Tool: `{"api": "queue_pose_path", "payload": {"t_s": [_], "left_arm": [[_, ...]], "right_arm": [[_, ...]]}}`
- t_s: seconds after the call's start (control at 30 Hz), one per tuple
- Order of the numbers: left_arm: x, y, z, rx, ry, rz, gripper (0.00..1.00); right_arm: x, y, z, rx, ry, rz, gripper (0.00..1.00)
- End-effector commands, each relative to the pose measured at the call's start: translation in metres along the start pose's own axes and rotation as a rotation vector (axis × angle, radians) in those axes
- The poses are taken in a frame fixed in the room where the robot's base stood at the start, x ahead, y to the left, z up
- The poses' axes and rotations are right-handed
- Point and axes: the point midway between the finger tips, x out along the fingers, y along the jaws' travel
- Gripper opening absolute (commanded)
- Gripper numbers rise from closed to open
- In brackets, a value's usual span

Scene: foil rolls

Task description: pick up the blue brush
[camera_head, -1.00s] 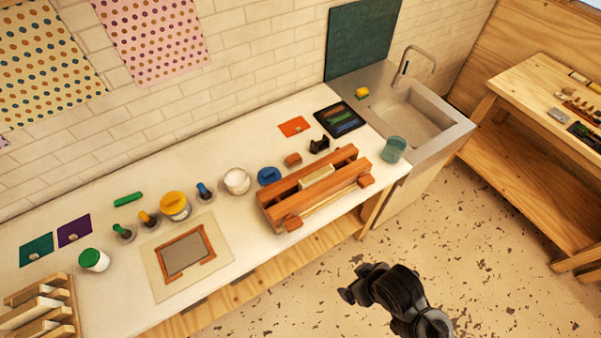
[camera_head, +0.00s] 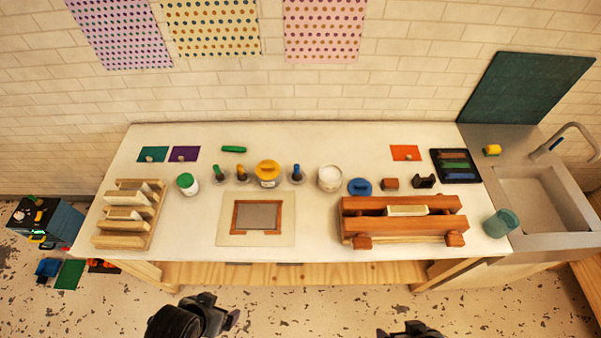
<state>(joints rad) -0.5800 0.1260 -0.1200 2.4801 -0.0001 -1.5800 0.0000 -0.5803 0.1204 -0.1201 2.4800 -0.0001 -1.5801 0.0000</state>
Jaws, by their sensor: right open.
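The blue brush (camera_head: 297,174) stands upright on the white worktop, just right of the yellow-lidded tub. Its blue handle points up, and its lower end sits in a small dark holder. Similar green (camera_head: 219,174) and yellow-orange (camera_head: 242,174) brushes stand to the left of the tub. My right gripper (camera_head: 410,331) shows only in part at the bottom edge, open, in front of the table and well away from the brush. My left gripper (camera_head: 226,319) is dark and foreshortened at the bottom left of centre. Its jaws cannot be made out. Neither gripper touches the brush.
The yellow-lidded tub (camera_head: 267,174) and a white jar (camera_head: 329,179) flank the brush. A framed screen (camera_head: 257,216) lies in front. A wooden press (camera_head: 403,220) stands right, a slotted rack (camera_head: 129,213) left. The sink (camera_head: 540,200) is far right.

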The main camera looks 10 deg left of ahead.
Motion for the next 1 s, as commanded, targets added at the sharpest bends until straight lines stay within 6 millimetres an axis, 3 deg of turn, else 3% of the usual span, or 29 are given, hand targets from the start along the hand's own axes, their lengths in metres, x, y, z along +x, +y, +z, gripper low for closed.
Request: {"api": "queue_pose_path", "payload": {"t_s": [0.47, 0.63, 1.0], "left_arm": [[-0.0001, 0.0028, -0.0007, -0.011, 0.001, 0.009, 0.96], [-0.0001, 0.0024, -0.0006, -0.010, 0.001, 0.008, 0.74], [0.0040, 0.0008, -0.0050, 0.020, 0.015, -0.004, 0.74]], "right_arm": [[0.0000, 0.0000, -0.0001, 0.000, 0.000, 0.000, 0.96], [0.0000, 0.0000, -0.0001, 0.000, 0.000, 0.000, 0.96], [0.0022, -0.0004, 0.0008, 0.000, 0.000, -0.001, 0.96]]}}
